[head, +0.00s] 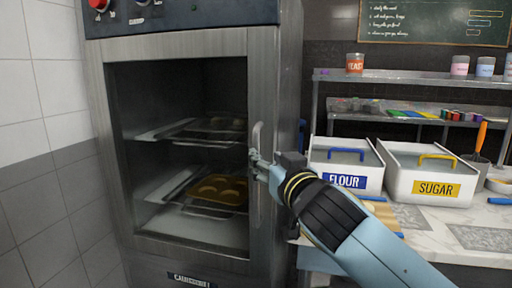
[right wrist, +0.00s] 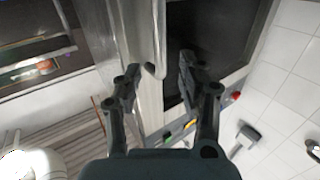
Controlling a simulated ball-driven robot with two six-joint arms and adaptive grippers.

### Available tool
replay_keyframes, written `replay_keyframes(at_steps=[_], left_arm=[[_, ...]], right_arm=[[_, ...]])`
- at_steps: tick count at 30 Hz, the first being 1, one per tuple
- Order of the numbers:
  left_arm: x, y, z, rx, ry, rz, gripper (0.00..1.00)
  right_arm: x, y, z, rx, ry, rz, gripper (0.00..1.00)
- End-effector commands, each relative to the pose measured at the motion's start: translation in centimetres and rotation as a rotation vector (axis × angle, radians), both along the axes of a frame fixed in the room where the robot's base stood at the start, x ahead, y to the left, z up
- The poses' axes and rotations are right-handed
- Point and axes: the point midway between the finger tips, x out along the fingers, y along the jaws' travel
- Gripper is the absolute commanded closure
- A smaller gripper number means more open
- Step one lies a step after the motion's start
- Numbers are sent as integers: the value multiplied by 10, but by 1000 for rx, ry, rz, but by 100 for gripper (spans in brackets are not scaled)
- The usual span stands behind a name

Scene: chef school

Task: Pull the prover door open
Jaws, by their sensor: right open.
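The prover (head: 292,60) is a tall steel cabinet in the left half of the head view. Its door (head: 180,47) has a steel frame around a dark window and looks closed. The vertical bar handle (head: 257,135) is on the door's right side and also shows in the right wrist view (right wrist: 158,30). My right gripper (head: 262,168) is at the handle's lower part. In the right wrist view, its open fingers (right wrist: 158,72) lie on either side of the handle's end, with gaps visible. Whether they touch it is unclear. My left gripper is out of view.
Trays (head: 215,203) with baked goods or dough sit on racks behind the window. A counter (head: 425,228) on the right holds a flour bin (head: 345,178) and a sugar bin (head: 420,190). Shelves (head: 410,82) stand behind. A tiled wall (head: 40,120) borders the prover's left.

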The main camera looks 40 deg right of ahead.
Motion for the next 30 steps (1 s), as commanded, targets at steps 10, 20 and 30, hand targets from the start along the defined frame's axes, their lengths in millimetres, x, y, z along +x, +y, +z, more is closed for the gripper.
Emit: replay_keyframes(at_steps=[10,20,30], left_arm=[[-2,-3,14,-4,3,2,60],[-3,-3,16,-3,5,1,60],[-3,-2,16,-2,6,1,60]], right_arm=[[62,-17,1,-1,1,1,60],[76,-21,-1,0,2,1,60],[75,-21,-1,0,2,2,89]])
